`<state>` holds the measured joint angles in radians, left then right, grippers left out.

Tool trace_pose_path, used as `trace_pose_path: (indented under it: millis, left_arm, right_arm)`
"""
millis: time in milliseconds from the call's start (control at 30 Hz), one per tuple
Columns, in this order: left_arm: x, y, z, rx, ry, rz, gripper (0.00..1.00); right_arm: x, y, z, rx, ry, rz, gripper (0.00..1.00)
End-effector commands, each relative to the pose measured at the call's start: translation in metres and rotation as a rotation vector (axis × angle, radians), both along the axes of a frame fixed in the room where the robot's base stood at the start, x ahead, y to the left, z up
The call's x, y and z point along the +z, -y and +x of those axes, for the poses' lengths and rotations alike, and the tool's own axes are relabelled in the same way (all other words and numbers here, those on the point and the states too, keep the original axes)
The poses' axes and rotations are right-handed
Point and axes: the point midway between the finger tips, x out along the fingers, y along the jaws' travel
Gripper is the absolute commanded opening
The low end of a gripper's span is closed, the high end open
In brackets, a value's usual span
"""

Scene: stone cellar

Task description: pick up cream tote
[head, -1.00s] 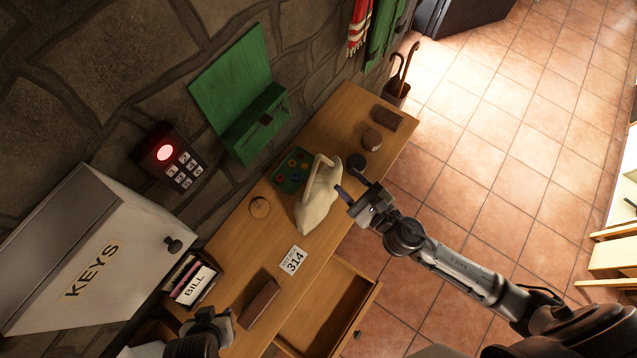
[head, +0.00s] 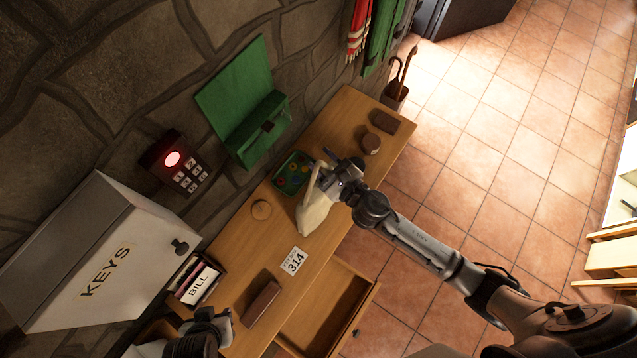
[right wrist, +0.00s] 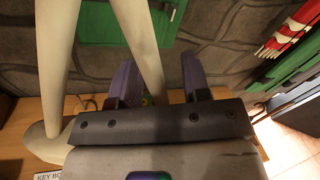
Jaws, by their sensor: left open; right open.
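The cream tote (head: 314,211) stands on the wooden table, its handle loop rising at the top. My right gripper (head: 334,160) is at the tote's handle, its fingers open. In the right wrist view the tote's handle straps (right wrist: 142,45) rise in front of the open right gripper (right wrist: 160,88). One strap passes behind or between the fingers; I cannot tell which. My left gripper (head: 222,322) is at the bottom of the head view, by the near end of the table, apart from the tote.
An open drawer (head: 325,310) juts out in front. A KEYS cabinet (head: 108,255) stands left.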

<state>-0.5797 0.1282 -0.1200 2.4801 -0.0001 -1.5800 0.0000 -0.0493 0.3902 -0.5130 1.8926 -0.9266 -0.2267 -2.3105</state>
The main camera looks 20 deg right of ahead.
Motion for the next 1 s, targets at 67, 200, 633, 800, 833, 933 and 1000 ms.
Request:
trace_pose_path:
  millis: [67, 200, 633, 800, 833, 933, 1000]
  left_arm:
    - [0.0, 0.0, 0.0, 0.0, 0.0, 0.0, 0.43]
    - [-0.0002, 0.0004, 0.0001, 0.001, 0.0, -0.001, 0.43]
    - [0.0001, 0.0042, 0.0001, 0.009, 0.0, -0.015, 0.43]
    - [0.0001, 0.004, 0.0002, 0.009, 0.0, -0.014, 0.43]
    - [0.0001, 0.0039, 0.0002, 0.008, 0.0, -0.013, 0.43]
    - [0.0001, 0.0033, 0.0001, 0.007, 0.0, -0.011, 0.43]
    - [0.0, 0.0025, 0.0001, 0.005, 0.0, -0.009, 0.43]
  right_arm:
    - [-0.0004, -0.0003, 0.0004, 0.001, 0.0, 0.0, 0.43]
    - [-0.0004, -0.0002, 0.0003, 0.001, 0.0, 0.0, 0.43]
    - [-0.0002, 0.0, 0.0, 0.0, 0.0, -0.001, 0.02]
    - [-0.0001, 0.0, 0.0, 0.001, 0.0, -0.001, 0.0]
    - [-0.0001, 0.0, 0.0, 0.001, 0.0, -0.001, 0.0]
    - [-0.0001, 0.0, 0.0, 0.001, 0.0, -0.001, 0.0]
    - [-0.0001, 0.0, 0.0, 0.001, 0.0, -0.001, 0.0]
